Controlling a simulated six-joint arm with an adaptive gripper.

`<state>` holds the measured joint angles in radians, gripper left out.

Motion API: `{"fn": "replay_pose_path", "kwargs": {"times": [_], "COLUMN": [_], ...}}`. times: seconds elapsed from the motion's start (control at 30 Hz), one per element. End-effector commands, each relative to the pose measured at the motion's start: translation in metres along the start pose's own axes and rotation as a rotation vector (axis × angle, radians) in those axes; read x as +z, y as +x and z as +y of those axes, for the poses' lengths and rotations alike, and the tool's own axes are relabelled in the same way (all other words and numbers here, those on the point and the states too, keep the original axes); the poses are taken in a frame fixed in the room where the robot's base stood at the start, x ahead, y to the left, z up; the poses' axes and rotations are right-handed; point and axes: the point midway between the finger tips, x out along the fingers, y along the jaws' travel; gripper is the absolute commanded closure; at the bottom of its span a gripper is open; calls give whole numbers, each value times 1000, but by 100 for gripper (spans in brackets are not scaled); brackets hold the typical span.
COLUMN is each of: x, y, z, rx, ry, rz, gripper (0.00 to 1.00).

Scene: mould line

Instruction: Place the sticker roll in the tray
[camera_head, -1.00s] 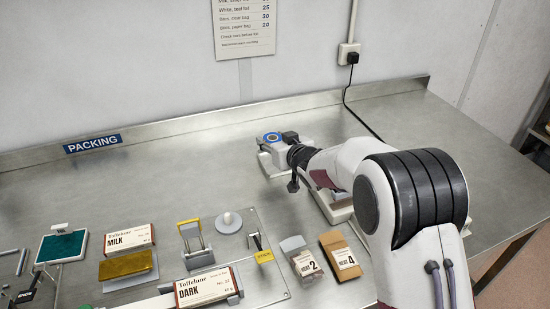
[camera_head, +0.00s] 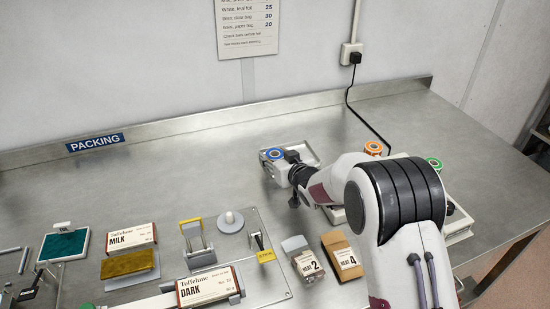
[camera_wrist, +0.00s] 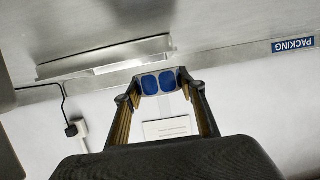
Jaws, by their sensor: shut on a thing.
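In the head view the blue-ringed sticker roll (camera_head: 274,153) is at the tip of my gripper (camera_head: 282,158). My gripper is shut on it. In the wrist view the tray (camera_wrist: 105,57) shows beyond the roll. I cannot tell whether the roll touches the tray.
An orange roll (camera_head: 373,147) and a green roll (camera_head: 434,162) stand to the right, partly behind my arm. MILK (camera_head: 131,239) and DARK (camera_head: 208,287) bars, a HEAT 2 packet (camera_head: 303,262) and a HEAT 4 packet (camera_head: 341,256) lie in front. The bench's back left is clear.

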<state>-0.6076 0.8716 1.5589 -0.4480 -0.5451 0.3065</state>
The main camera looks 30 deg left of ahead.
Motion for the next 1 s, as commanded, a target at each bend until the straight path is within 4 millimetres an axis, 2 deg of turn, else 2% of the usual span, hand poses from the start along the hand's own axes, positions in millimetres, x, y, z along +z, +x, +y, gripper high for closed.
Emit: {"fn": "replay_pose_path", "kwargs": {"times": [0.1,1.0], "x": [7,18], "y": [2,6], "z": [0,0], "rx": [0,0], "ry": [0,0], "rz": [-1,0], "gripper": [80,80]}}
